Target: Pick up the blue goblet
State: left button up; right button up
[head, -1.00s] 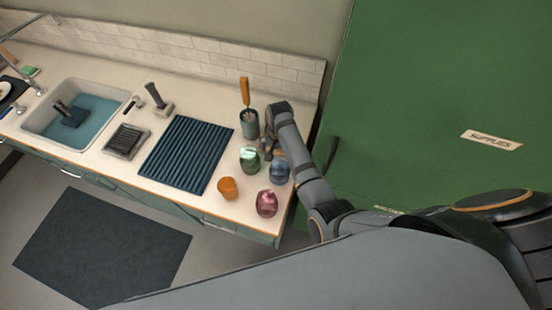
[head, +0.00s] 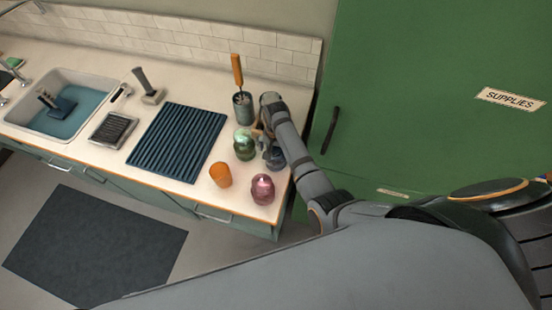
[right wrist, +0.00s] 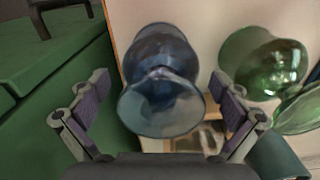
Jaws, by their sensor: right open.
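The blue goblet (right wrist: 162,85) is glass and fills the middle of the right wrist view, between the two open fingers of my right gripper (right wrist: 160,108). A gap shows on each side of it there. In the head view the blue goblet (head: 275,160) stands near the counter's right end, partly hidden by my right arm. My right gripper (head: 264,138) is over it in that view, between it and the green goblet (head: 244,145). The green goblet also shows at the right of the wrist view (right wrist: 262,62). My left gripper is not in view.
An orange cup (head: 220,175) and a pink goblet (head: 262,189) stand in front. A container with an orange-handled brush (head: 243,107) stands behind. A ribbed dark mat (head: 178,142) lies to the left. A green supplies cabinet (head: 420,100) closes off the right side.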

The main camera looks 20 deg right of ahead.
jog(key=shift+f, duration=0.35)
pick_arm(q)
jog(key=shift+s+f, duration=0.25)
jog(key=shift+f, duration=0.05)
pick_arm(e)
jog(key=shift+r, duration=0.15)
jog(key=c, duration=0.5)
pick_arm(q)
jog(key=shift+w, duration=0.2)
pick_arm(e)
jog(key=c, duration=0.9)
jog(key=shift+o, duration=0.2)
notch_tip(320, 180, up, 9)
jog(key=p, duration=0.9)
jog(key=shift+f, duration=0.2)
pick_arm(q)
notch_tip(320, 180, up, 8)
jog(key=shift+b, duration=0.3)
pick_arm(e)
jog(key=shift+r, duration=0.7)
